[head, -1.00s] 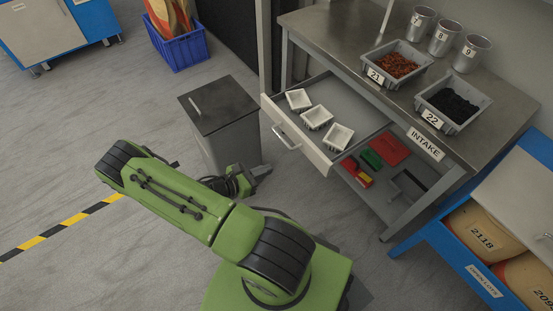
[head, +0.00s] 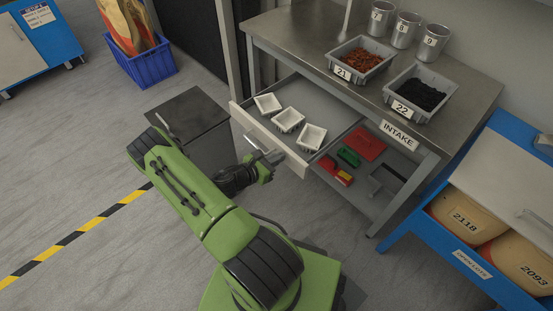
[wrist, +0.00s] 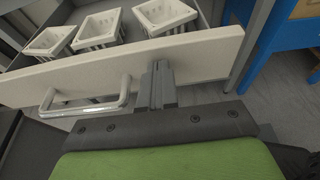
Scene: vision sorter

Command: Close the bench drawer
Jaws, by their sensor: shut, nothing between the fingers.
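The bench drawer (head: 240,115) stands pulled out from under the steel intake bench (head: 292,35), with white trays inside. Its pale front panel fills the upper wrist view (wrist: 215,52), and its bar handle (wrist: 85,110) is left of my fingers. My gripper (head: 270,158) is at the drawer front in the head view. In the wrist view my gripper's fingers (wrist: 158,80) are shut and empty, pointing at the panel just right of the handle. I cannot tell whether the fingertips touch the panel.
A grey cabinet with a dark top (head: 190,115) stands left of the drawer. A blue bench (head: 400,250) with sacks is at the right. Bins and cups stand on the benchtop.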

